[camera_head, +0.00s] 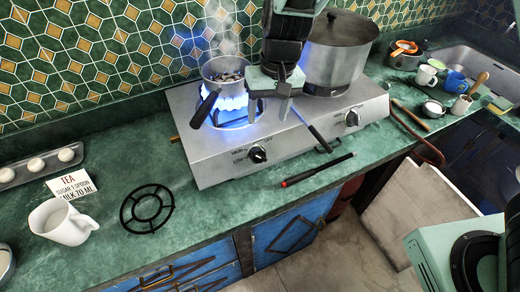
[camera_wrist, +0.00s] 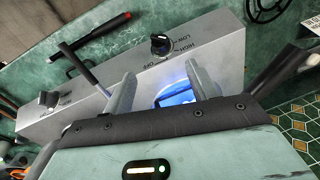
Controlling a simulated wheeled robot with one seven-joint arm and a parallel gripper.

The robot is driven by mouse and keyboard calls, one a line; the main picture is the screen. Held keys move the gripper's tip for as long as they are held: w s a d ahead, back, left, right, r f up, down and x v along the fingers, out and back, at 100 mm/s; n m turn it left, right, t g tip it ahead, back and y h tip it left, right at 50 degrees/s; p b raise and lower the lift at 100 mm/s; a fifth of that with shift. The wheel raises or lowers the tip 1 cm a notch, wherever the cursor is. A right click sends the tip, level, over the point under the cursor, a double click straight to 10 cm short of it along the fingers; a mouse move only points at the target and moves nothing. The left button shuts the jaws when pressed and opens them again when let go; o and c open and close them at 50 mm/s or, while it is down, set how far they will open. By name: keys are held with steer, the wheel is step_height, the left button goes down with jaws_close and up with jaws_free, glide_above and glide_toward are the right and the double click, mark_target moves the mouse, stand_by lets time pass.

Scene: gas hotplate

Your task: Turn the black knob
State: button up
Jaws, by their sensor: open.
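The silver gas hotplate (camera_head: 215,160) has two black knobs on its front face. The left knob (camera_head: 257,154) is below the lit burner; it also shows in the wrist view (camera_wrist: 160,44), beyond and between my fingertips. The right knob (camera_head: 352,118) is below the large pot; it shows at the left in the wrist view (camera_wrist: 48,98). My gripper (camera_head: 270,108) is open and empty above the hotplate, between the small pan and the large pot. In the wrist view my fingers (camera_wrist: 160,78) are apart and do not touch the left knob.
A small pan (camera_head: 222,70) sits over a blue flame (camera_head: 235,104), its dark handle pointing to the front left. A lidded pot (camera_head: 338,52) stands on the right. A long-handled tool (camera_head: 310,131) crosses the hotplate's front edge. A red-and-black tool (camera_head: 317,170) lies in front.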

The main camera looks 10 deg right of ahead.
mark_target(260, 155)
steer(key=f, duration=0.4)
steer(key=a+f+p, duration=0.1)
steer(key=f, duration=0.9)
steer(key=shift+s+a+f+p, duration=0.15)
steer(key=shift+a+f+p, duration=0.1)
steer(key=shift+a+p, duration=0.15)
steer(key=c, duration=1)
